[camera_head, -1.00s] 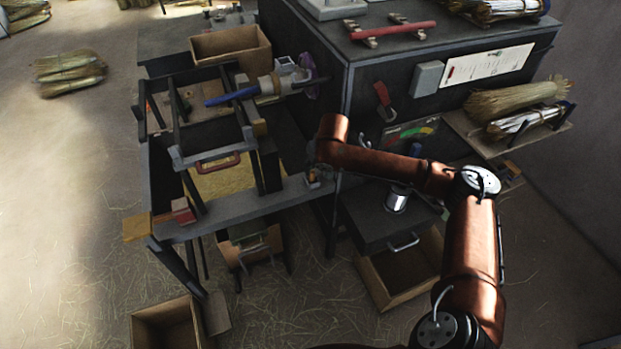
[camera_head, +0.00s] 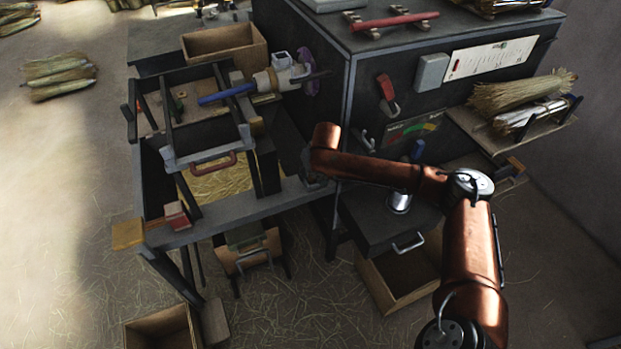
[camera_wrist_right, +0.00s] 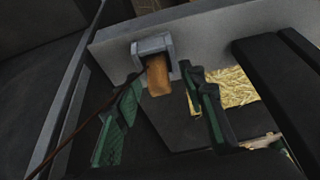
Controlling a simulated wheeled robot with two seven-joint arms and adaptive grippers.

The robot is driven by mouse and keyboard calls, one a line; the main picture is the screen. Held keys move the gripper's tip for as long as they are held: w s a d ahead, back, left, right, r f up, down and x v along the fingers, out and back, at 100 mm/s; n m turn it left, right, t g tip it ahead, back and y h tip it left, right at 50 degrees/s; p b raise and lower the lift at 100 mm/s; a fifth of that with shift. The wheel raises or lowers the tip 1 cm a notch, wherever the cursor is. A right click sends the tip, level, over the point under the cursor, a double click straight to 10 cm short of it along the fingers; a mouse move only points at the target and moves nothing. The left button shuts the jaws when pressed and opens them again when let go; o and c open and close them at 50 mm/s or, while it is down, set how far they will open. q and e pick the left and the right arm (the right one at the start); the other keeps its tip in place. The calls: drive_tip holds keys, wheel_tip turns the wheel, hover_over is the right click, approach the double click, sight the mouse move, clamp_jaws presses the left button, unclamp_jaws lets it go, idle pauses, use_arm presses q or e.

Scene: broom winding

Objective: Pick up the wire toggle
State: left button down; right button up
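The wire toggle looks to be the small orange-brown wooden piece (camera_wrist_right: 158,78) in the right wrist view. It hangs from a grey bracket (camera_wrist_right: 153,46) on the edge of a grey rail. My right gripper (camera_wrist_right: 163,80) is open, with one green-padded finger on each side of the toggle and visible gaps between. In the head view my right wrist hides the toggle at the front rail, and the fingers are barely discernible. My left gripper is not in view.
A grey frame bench (camera_head: 230,206) carries the rail, with a straw-filled bin (camera_head: 222,184) below it. A dark cabinet (camera_head: 365,95) with a red-handled lever (camera_head: 386,90) stands behind my arm. A drawer (camera_head: 385,222) with a metal handle is underneath.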

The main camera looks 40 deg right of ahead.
drive_tip(key=shift+c, duration=0.2)
drive_tip(key=c, duration=0.9)
drive_tip(key=shift+r, duration=0.15)
